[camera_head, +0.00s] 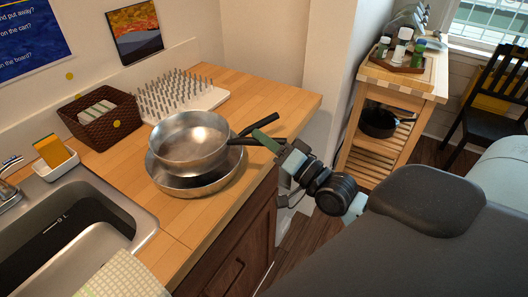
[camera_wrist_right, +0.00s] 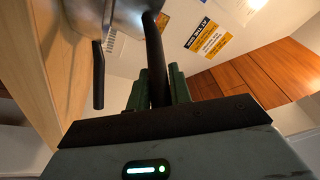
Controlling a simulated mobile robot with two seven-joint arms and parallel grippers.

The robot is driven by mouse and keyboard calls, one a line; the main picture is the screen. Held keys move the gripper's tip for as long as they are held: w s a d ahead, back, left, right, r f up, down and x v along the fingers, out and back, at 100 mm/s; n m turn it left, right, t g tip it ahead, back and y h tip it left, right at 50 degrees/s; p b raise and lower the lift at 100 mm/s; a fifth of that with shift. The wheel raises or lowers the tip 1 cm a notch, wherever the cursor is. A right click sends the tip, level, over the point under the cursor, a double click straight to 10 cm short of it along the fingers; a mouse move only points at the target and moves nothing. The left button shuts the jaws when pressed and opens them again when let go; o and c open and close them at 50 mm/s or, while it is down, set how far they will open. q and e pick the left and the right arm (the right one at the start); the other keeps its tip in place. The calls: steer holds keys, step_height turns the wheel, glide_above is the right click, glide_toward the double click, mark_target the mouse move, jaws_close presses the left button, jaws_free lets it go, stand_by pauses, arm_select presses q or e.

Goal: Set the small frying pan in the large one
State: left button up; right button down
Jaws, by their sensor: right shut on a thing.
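The small frying pan (camera_head: 188,141) is a shiny metal pan, upright over the large frying pan (camera_head: 207,187), covering most of its inside. The large pan sits on the wooden counter, its front and right rim showing below. I cannot tell whether the small pan touches it. My right gripper (camera_head: 267,141) is shut on the small pan's black handle, right of both pans. In the right wrist view the handle (camera_wrist_right: 154,60) runs between the green fingers. A second black handle (camera_wrist_right: 98,75) is apart from the fingers. My left gripper is not in view.
A brown basket (camera_head: 98,117) and a white spiked rack (camera_head: 178,96) stand behind the pans. The sink (camera_head: 75,232) is at the left front, with a sponge holder (camera_head: 57,160) beside it. The counter (camera_head: 285,99) is clear at the right back. A wooden cart (camera_head: 398,80) stands beyond.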

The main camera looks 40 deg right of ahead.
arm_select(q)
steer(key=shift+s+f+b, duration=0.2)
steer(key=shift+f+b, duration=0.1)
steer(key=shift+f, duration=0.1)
arm_select(e)
steer(key=shift+f, duration=1.7)
steer(key=shift+f, duration=0.15)
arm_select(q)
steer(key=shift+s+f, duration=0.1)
arm_select(e)
steer(key=c, duration=1.3)
jaws_free()
steer(key=shift+f, duration=0.15)
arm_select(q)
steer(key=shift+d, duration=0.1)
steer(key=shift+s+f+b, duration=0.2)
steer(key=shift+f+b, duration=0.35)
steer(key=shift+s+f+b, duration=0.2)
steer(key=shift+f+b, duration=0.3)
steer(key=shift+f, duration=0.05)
arm_select(e)
steer(key=shift+r+v, duration=0.15)
steer(key=shift+v, duration=2.85)
steer(key=shift+r+v, duration=0.1)
steer(key=shift+v, duration=2.9)
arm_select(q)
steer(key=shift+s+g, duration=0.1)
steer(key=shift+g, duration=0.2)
